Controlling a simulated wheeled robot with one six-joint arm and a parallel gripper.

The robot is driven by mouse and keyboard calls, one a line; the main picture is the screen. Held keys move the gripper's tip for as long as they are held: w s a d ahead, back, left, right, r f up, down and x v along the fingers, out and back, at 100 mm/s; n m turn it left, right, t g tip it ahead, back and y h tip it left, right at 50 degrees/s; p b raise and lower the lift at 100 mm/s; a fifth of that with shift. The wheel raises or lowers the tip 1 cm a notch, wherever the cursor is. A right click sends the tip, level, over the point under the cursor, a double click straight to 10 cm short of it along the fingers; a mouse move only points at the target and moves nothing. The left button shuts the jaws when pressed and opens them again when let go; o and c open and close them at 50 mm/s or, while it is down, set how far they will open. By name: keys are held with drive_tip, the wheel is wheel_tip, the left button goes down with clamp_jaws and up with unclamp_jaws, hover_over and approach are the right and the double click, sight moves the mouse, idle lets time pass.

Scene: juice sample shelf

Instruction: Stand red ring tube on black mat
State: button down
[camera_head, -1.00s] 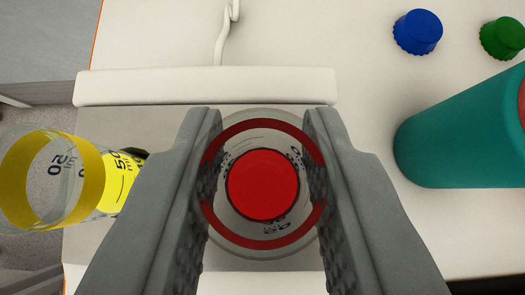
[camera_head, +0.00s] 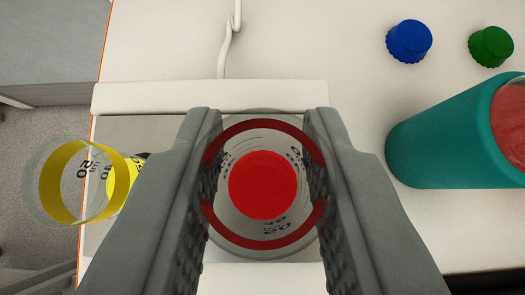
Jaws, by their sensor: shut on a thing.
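The red ring tube (camera_head: 265,240) is a clear, marked cylinder with a red band near its rim and red content (camera_head: 263,185) inside. I look down into its open top, and it looks about upright. My gripper (camera_head: 264,165) is shut on it, one finger on each side. The tube is over a grey plate, and its base is hidden, so I cannot tell its exact height. No black mat shows in this view.
A clear tube with a yellow ring (camera_head: 52,190) stands at the plate's left side. The grey plate (camera_head: 150,128) has a white bar (camera_head: 210,97) behind it, with a white cable (camera_head: 228,45). A teal cylinder (camera_head: 440,140), blue cap (camera_head: 409,41) and green cap (camera_head: 491,46) are at right.

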drive_tip(key=shift+r, duration=2.2)
